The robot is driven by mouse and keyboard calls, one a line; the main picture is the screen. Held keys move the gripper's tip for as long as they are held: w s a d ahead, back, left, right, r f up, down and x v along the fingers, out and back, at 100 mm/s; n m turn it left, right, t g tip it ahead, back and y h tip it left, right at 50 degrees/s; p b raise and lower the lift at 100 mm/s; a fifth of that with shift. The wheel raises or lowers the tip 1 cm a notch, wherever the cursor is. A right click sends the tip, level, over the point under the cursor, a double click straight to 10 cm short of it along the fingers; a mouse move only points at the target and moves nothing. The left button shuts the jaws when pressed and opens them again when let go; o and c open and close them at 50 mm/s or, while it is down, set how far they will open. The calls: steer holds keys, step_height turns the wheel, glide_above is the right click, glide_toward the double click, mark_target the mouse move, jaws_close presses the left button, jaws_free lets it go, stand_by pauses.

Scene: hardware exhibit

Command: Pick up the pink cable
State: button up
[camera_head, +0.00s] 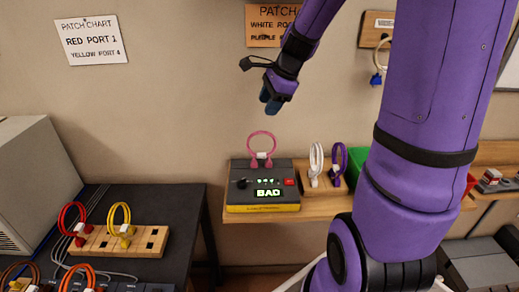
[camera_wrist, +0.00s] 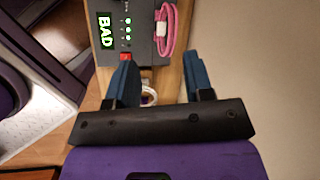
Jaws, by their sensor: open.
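The pink cable (camera_head: 262,146) is a loop standing upright at the back of a dark tester box (camera_head: 263,201) whose green display reads BAD. Both its ends sit at the box's top. In the wrist view the pink cable (camera_wrist: 166,32) lies beyond my fingertips, on the right side of the tester box (camera_wrist: 130,12).
White (camera_head: 315,163) and purple (camera_head: 338,165) cables stand right of the tester on the wooden shelf (camera_head: 310,205). A green bin (camera_head: 357,157) is behind my arm. A left table holds a wooden block (camera_head: 100,241) with red and yellow cables. Wall signs hang behind.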

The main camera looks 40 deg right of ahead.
mark_target(260, 133)
steer(key=w+f, duration=0.1)
steer(key=f, duration=0.1)
steer(key=w+d+f+m, duration=0.1)
steer(key=f, duration=0.2)
steer(key=w+f+m, duration=0.1)
steer(key=w+f, duration=0.1)
steer(key=shift+d+f, duration=0.15)
steer(key=shift+f, duration=0.05)
steer(key=x, duration=0.4)
steer(key=shift+s+d+f, duration=0.1)
steer(key=shift+s+f, duration=0.2)
steer(key=shift+w+f, duration=0.2)
steer(key=shift+f, duration=0.25)
steer(key=shift+c, duration=0.4)
jaws_close()
